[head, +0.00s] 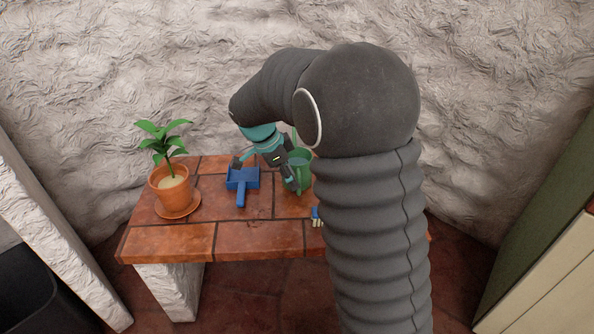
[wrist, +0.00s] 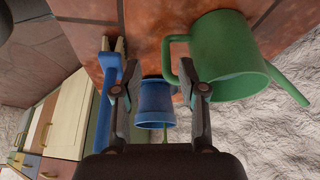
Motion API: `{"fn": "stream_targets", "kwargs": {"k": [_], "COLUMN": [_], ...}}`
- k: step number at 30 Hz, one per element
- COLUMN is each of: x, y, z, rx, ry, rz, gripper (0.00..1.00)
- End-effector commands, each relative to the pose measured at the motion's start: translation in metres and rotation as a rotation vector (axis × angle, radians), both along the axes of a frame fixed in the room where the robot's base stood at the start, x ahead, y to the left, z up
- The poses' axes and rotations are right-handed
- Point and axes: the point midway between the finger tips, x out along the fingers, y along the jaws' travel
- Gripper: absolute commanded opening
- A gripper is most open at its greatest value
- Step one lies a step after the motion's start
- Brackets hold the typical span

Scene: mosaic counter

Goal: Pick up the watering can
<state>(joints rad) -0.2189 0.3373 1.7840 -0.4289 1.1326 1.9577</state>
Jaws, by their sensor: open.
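The green watering can (wrist: 232,55) is at the upper right of the wrist view, with its handle on the side towards my right finger and its spout pointing to the wall. In the head view the watering can (head: 303,178) stands on the tiled counter, partly hidden by my gripper and arm. My gripper (wrist: 155,88) is open, with nothing held between its fingers. Its right finger overlaps the can's handle in the wrist view; I cannot tell whether they touch. In the head view my gripper (head: 289,160) is just left of the can.
A blue cup (wrist: 155,103) shows beyond and between my fingers. A blue brush (wrist: 104,85) lies to their left. A blue dustpan (head: 241,182) and a potted plant (head: 170,183) on a saucer stand left on the counter (head: 170,238). A rough wall (head: 200,60) rises behind.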

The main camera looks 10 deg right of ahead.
Motion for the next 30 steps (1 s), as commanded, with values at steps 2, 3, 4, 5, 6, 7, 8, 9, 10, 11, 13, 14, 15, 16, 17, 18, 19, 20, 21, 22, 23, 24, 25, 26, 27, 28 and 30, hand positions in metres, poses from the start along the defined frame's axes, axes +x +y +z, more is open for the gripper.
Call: {"fn": "stream_targets", "kwargs": {"k": [2,3,4,5,6,7,8,9,10,11,13,14,15,16,17,18,19,20,21,22,23,24,25,26,27,28,30], "x": [0.001,0.001,0.002,0.003,0.004,0.006,0.007,0.008,0.008,0.008,0.008,0.008,0.008,0.008,0.008,0.008,0.008,0.008,0.008,0.008,0.008,0.008,0.008,0.008,0.008,0.008,0.008], "y": [-0.002,-0.003,-0.005,-0.006,-0.009,-0.011,-0.013,-0.015,-0.017,-0.018,-0.020,-0.021,-0.022,-0.022,-0.022,-0.022,-0.022,-0.022,-0.022,-0.022,-0.022,-0.022,-0.022,-0.022,-0.022,-0.022,-0.022], "z": [-0.003,-0.006,-0.009,-0.012,-0.017,-0.021,-0.025,-0.030,-0.034,-0.038,-0.043,-0.045,-0.047,-0.048,-0.048,-0.048,-0.048,-0.048,-0.048,-0.048,-0.048,-0.048,-0.048,-0.048,-0.048,-0.048,-0.048], "rx": [0.000,0.000,-0.001,-0.001,-0.001,-0.001,-0.001,-0.001,0.000,0.000,0.000,0.001,0.001,0.001,0.001,0.001,0.000,0.000,0.000,0.000,0.000,0.000,0.000,0.001,0.000,0.000,0.001], "ry": [0.000,0.001,0.002,0.002,0.002,0.002,0.002,0.003,0.002,0.003,0.001,0.000,0.000,-0.001,-0.001,-0.001,-0.001,-0.001,-0.001,-0.001,-0.001,-0.001,-0.001,-0.001,-0.001,-0.001,-0.001], "rz": [0.000,0.000,-0.001,-0.001,0.000,0.000,0.000,0.000,0.000,0.000,0.001,0.001,0.001,0.001,0.001,0.001,0.001,0.001,0.001,0.001,0.001,0.001,0.001,0.001,0.001,0.001,0.001], "gripper": [0.41,0.41,0.41,0.41,0.41,0.41,0.41,0.41,0.41,0.41,0.41,0.41,0.41,0.41,0.41,0.41,0.41,0.41,0.41,0.41,0.41,0.31,0.24,0.16,0.06,0.00,0.00]}}
